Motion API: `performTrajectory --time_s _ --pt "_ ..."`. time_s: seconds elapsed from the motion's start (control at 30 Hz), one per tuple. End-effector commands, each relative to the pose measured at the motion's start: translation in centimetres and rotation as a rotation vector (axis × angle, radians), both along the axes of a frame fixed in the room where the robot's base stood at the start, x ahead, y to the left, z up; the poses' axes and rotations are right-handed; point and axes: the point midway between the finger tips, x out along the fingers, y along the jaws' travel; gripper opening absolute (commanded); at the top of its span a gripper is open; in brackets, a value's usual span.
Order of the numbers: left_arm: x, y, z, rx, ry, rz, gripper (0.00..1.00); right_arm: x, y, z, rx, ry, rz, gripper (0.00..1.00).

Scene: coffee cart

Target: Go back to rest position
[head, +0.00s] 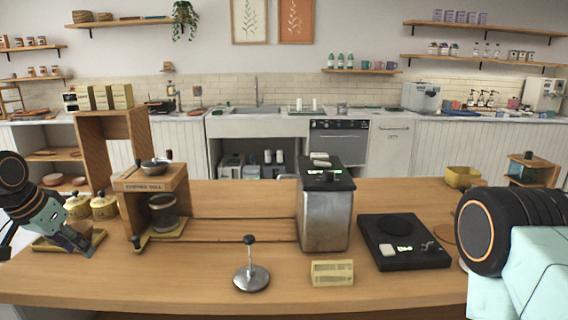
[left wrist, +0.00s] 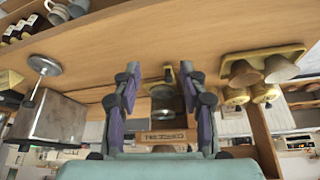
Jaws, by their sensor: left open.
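My left gripper (head: 80,243) is at the left edge of the head view, above a small yellow tray (head: 48,244) at the counter's left end. In the left wrist view, its two fingers (left wrist: 160,82) are spread apart with nothing held between them. The wooden coffee mill (left wrist: 162,136) shows upside down beyond the fingers. My right arm's black and pale teal links fill the right edge of the head view; its gripper is out of frame.
The coffee mill (head: 135,184) stands right of the left gripper, beside two yellow jars (head: 104,206). A tamper (head: 251,277), small cream box (head: 332,273), steel machine (head: 325,220) and black scale (head: 403,255) stand on the wooden counter (head: 190,287). The front-left counter is clear.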

Motion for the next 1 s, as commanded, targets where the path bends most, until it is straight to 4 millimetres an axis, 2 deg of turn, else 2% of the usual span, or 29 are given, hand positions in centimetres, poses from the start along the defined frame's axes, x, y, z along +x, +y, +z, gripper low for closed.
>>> performTrajectory --time_s 0.03,0.17,0.37,0.47,0.53,0.63,0.77,0.87,1.0 --pt "0.9 -0.1 0.4 -0.011 -0.038 0.019 0.43 0.0 0.0 0.0 0.0 0.0 0.0 0.4" --pt "2.2 -1.4 0.6 -0.062 -0.114 0.057 0.43 0.0 0.0 0.0 0.0 0.0 0.0 0.4" --pt "3.6 -5.1 0.4 -0.152 -0.22 0.112 0.43 0.0 0.0 -0.1 0.0 0.0 0.0 0.4" --pt "3.5 -8.0 -1.4 -0.198 -0.25 0.145 0.43 0.0 0.0 -0.4 0.0 0.0 0.0 0.4" --pt "2.7 -10.5 -4.1 -0.224 -0.25 0.173 0.43 0.0 0.0 -0.8 0.0 0.0 0.0 0.4" --pt "0.2 -14.3 -9.0 -0.256 -0.225 0.219 0.43 0.0 0.0 -1.5 0.0 0.0 0.0 0.4" --pt "-4.4 -17.5 -15.5 -0.249 -0.16 0.281 0.43 0.0 0.0 -2.3 0.0 0.0 0.0 0.4" --pt "-8.9 -19.1 -20.0 -0.221 -0.095 0.316 0.43 0.0 0.0 -2.9 0.0 0.0 0.0 0.4" --pt "-16.0 -20.7 -25.5 -0.159 0.016 0.335 0.43 0.0 0.0 -3.8 0.0 0.0 0.0 0.4"
